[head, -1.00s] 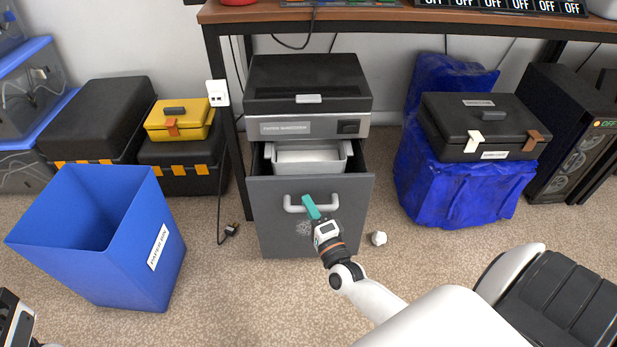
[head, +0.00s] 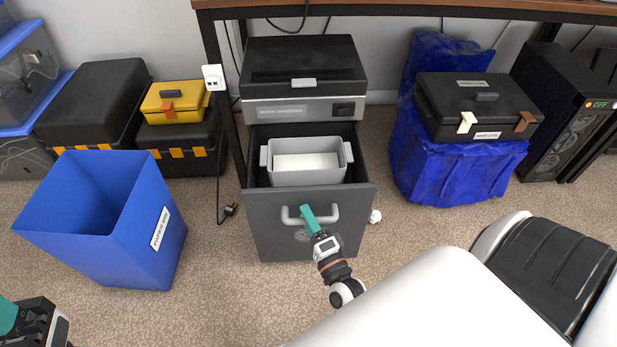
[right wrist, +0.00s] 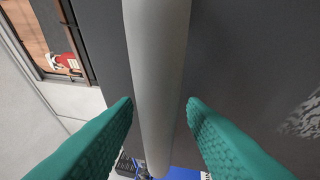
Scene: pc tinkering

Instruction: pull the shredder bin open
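The paper shredder (head: 305,80) stands under the desk, black on top with a grey front band. Its dark grey bin drawer (head: 275,225) is pulled out below, showing a light grey inner bin (head: 308,177) with a pale bottom. My right gripper (head: 309,218) is on the drawer's light grey bar handle (head: 333,212).
A blue paper bin (head: 105,225) stands left of the drawer, and a plug (head: 230,209) with its cable lies between them. A crumpled white ball (head: 375,216) lies just right of the drawer. A black case (head: 478,108) rests on a blue-wrapped block (head: 455,170) to the right.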

